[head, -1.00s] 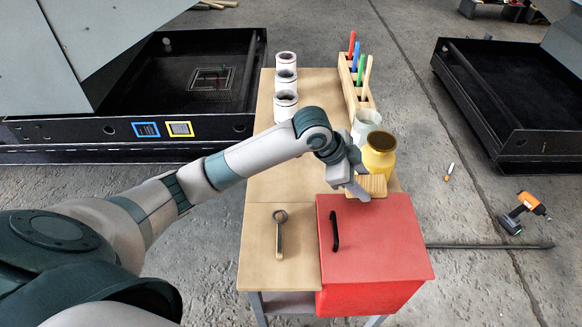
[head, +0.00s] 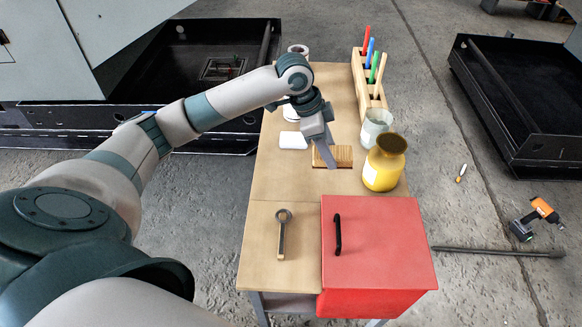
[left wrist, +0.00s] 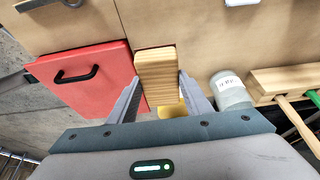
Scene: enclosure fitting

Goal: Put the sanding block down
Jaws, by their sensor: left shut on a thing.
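The sanding block (head: 338,155) is a wooden block with a striped top, in the head view over the middle of the table, behind the red box. My left gripper (head: 324,153) is shut on it. In the left wrist view the block (left wrist: 156,72) sits between the two fingers of the left gripper (left wrist: 157,92). Whether its underside touches the table cannot be told. My right gripper is not in view.
A yellow jar (head: 384,165) and a glass jar (head: 375,127) stand right of the block. The red box (head: 375,245) with a black handle and a wrench (head: 282,235) are nearer. A pen rack (head: 369,85) stands behind. A white item (head: 293,140) lies left.

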